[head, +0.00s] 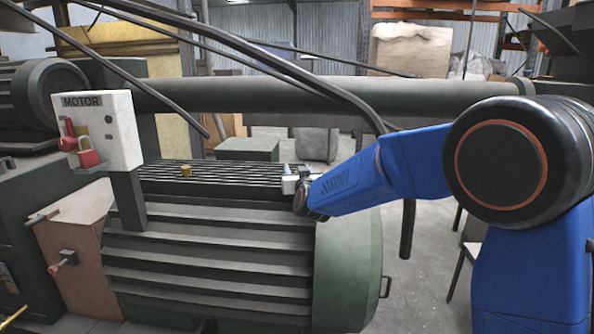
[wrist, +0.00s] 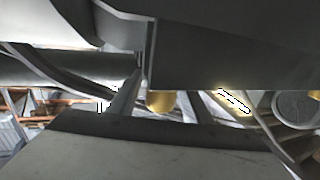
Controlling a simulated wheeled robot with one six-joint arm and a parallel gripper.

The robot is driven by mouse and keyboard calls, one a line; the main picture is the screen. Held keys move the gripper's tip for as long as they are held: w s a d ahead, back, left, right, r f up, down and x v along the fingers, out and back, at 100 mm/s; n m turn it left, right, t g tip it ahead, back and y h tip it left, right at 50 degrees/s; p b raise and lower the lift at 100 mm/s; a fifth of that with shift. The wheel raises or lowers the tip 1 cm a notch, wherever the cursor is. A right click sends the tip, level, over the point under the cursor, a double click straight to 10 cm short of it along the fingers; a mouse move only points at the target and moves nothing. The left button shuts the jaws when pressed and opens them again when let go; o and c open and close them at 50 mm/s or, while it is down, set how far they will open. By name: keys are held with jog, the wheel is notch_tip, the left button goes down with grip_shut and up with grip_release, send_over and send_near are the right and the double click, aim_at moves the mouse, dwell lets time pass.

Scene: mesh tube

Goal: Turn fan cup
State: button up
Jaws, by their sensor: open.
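A small brass-coloured piece (head: 186,171), which looks like the fan cup, stands on the slatted top of the large grey-green motor (head: 210,238). My gripper (head: 288,180) is over the right part of that top, to the right of the brass piece and clearly apart from it in the head view. Its fingers are small there. In the wrist view a rounded yellow-brass thing (wrist: 160,101) shows between the dark finger shapes of my gripper (wrist: 156,110). Its upper part is hidden, and I see no contact. My gripper is open and empty.
A white box marked MOTOR (head: 98,130), with red locks, stands on a post left of the brass piece. A thick horizontal pipe (head: 260,96) and dark cables (head: 330,92) cross behind and above the motor. Open floor (head: 425,270) lies to the right.

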jog(key=c, duration=1)
jog(key=shift+c, duration=0.2)
jog(key=shift+m+h, duration=0.3)
jog(key=shift+h, duration=0.2)
jog(key=shift+w+d+m+t+h, duration=0.15)
jog(key=shift+d+m+h, duration=0.1)
jog(key=shift+m+h, duration=0.65)
jog(key=shift+s+d+m+t+h, duration=0.15)
jog(key=shift+m+h, duration=0.35)
jog(key=shift+h, duration=0.8)
jog(key=m+h, duration=0.1)
jog(key=h, duration=0.1)
jog(key=d+m+h, duration=0.1)
jog(key=m+h, duration=0.1)
jog(key=shift+g+h, duration=0.3)
jog(key=shift+g, duration=0.1)
jog(key=shift+s+d+m+g+h, duration=0.15)
jog(key=shift+d+m+g+h, duration=0.15)
jog(key=shift+m+g+h, duration=0.6)
jog(key=shift+s+d+m+g+h, duration=0.1)
jog(key=shift+d+m+g+h, duration=0.2)
jog(key=shift+m+h, duration=0.6)
jog(key=shift+s+d+m+g+h, duration=0.2)
jog(key=shift+m+g+h, duration=0.35)
jog(key=shift+h, duration=0.75)
